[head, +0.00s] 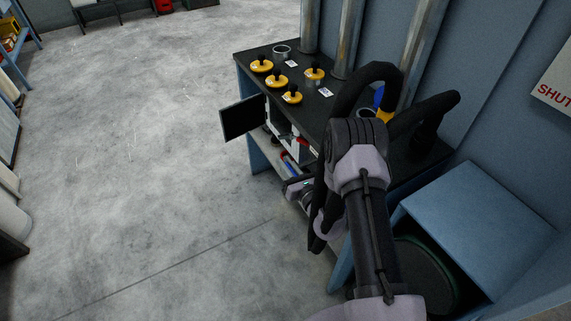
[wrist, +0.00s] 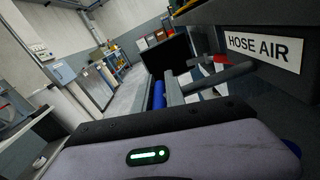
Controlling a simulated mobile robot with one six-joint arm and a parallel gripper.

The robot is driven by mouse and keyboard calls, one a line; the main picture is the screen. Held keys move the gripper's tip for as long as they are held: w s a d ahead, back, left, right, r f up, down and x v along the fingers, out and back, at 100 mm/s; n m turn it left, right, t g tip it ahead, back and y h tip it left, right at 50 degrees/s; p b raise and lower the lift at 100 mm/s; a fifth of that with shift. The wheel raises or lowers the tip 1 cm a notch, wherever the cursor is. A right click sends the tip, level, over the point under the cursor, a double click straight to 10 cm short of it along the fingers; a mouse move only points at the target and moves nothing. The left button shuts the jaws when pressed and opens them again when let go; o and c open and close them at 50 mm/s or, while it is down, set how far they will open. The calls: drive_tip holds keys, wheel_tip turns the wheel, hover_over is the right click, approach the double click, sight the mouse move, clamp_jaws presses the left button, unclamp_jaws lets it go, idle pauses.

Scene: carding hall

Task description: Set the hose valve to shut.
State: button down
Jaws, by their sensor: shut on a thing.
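My gripper (head: 292,182) is at the front of the dark-topped bench, below its top edge. In the wrist view its fingers (wrist: 190,88) reach forward under the bench edge, beside a white sign reading HOSE AIR (wrist: 264,45). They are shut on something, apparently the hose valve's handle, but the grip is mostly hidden. A blue tubular part (wrist: 158,94) shows next to the fingers, and a red part (wrist: 220,61) shows beyond them. I cannot tell the valve's setting.
Yellow-and-black knobbed pieces (head: 278,81) stand on the bench top (head: 333,112). A dark panel (head: 243,118) juts out from the bench front. A blue stand (head: 480,225) is at the right. The concrete floor (head: 140,180) at left is clear.

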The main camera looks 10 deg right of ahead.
idle(0.4)
drive_tip(key=d, duration=0.1)
drive_tip(key=w+d, duration=0.1)
drive_tip(key=d, duration=0.1)
drive_tip(key=c, duration=1.4)
unclamp_jaws()
